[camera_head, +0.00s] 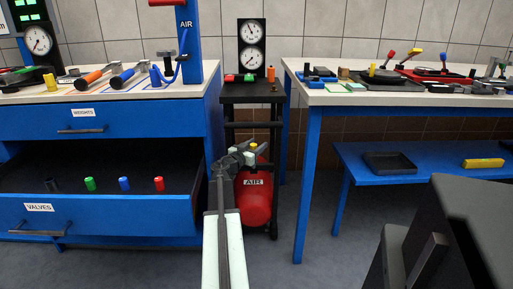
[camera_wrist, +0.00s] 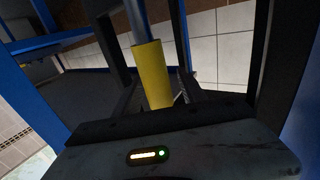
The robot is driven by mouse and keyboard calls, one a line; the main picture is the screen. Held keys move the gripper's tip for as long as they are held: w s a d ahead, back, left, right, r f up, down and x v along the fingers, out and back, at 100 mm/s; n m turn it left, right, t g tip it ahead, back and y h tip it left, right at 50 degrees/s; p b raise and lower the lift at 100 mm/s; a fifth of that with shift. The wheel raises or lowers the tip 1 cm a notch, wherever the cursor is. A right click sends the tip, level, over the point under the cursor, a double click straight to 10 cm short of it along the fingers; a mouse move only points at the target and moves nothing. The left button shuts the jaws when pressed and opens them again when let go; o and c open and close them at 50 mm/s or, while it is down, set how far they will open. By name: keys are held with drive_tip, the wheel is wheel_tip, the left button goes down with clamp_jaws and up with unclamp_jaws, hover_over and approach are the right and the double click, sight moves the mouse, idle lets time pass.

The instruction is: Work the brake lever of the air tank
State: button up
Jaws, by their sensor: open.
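The red air tank (camera_head: 254,197), labelled AIR, stands low on a black trolley between the two benches. My gripper (camera_head: 257,152) is just above the top of the tank, with its jaws open. A small yellow part (camera_head: 262,147) shows at the jaws in the head view. In the wrist view, a yellow sleeve (camera_wrist: 154,75) on a grey-blue rod, which looks like the brake lever, stands in front of my open jaws. The lower end of the sleeve appears between the dark fingers. I cannot tell whether they touch it.
The trolley's black frame (camera_head: 278,135) rises close behind the jaws and carries a gauge panel (camera_head: 251,47). The open valves drawer (camera_head: 98,216) is to the left. The right bench's blue leg (camera_head: 307,185) is to the right. Some floor is clear between them.

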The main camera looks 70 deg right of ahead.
drive_tip(key=shift+s+d, duration=0.1)
drive_tip(key=shift+d, duration=0.25)
clamp_jaws()
idle(1.2)
